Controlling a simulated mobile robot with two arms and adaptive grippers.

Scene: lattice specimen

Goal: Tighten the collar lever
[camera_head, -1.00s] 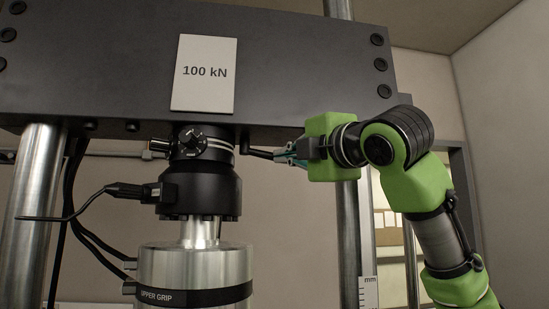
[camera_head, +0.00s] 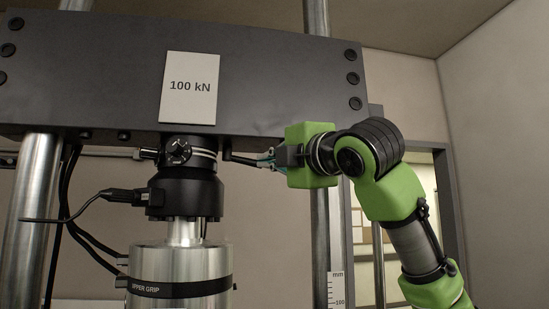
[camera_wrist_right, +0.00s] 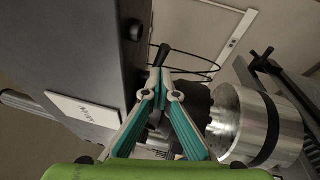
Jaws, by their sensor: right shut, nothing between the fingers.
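The collar (camera_head: 200,141) is a dark ring with bright bands just under the crosshead, above the black load cell (camera_head: 185,192). The collar lever (camera_head: 240,158) is a thin black rod pointing right from it; its dark end (camera_wrist_right: 161,54) also shows in the right wrist view. My right gripper (camera_head: 264,159) comes in from the right at the lever's outer end. Its teal-lined fingers (camera_wrist_right: 161,80) meet in the right wrist view, shut and empty, with the lever end just beyond the tips. I cannot tell whether they touch it. My left gripper is out of view.
The dark crosshead (camera_head: 260,85) with a "100 kN" sign (camera_head: 188,87) lies close above my right gripper. A steel column (camera_head: 319,215) stands behind it. Black cables (camera_head: 65,205) hang at the left. The silver upper grip (camera_head: 180,265) is below the load cell.

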